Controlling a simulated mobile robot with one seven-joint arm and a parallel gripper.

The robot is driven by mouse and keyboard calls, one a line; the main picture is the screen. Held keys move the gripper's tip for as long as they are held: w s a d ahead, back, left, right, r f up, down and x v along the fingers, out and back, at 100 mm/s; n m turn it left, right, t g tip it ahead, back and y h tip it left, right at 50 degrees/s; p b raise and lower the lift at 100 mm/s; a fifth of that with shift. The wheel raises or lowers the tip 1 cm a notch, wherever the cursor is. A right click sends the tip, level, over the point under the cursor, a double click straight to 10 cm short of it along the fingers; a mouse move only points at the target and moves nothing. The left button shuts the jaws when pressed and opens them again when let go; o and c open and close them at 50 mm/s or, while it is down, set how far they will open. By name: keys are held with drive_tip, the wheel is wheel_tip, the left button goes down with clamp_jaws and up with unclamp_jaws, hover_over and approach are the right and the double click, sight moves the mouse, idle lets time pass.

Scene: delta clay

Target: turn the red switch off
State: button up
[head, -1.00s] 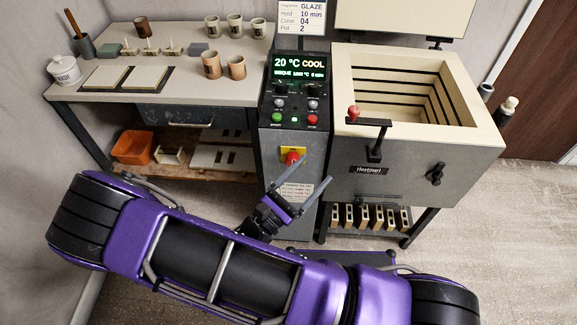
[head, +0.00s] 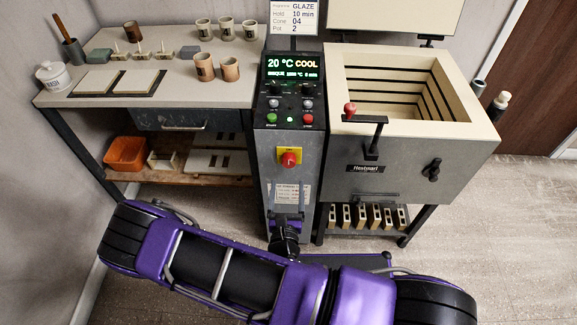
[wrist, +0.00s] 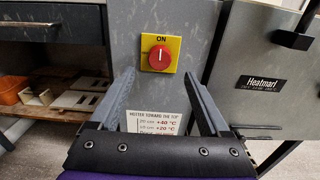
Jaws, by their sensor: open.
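The red switch (head: 289,159) is a round knob on a yellow plate, on the front of the grey control column. In the wrist view the red switch (wrist: 160,58) is at upper centre. "ON" is printed above it, and its pale mark appears upright, toward that word. My gripper (head: 288,192) is in front of the column, just below the switch in the head view. In the wrist view my gripper (wrist: 159,78) is open and empty. Its fingers point toward the column, one on each side of the switch in the picture, apart from it.
The kiln (head: 365,160) stands to the right of the column with its lid raised; a red-knobbed lever (head: 350,110) is on its front edge. To the left is a workbench (head: 205,92) with cups and tiles. A printed label (wrist: 155,121) is below the switch.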

sight(289, 163)
drive_tip(key=w, duration=0.8)
drive_tip(key=shift+w+d+b, duration=0.15)
drive_tip(key=shift+w+b, duration=0.05)
drive_tip(key=shift+b, duration=0.15)
clamp_jaws()
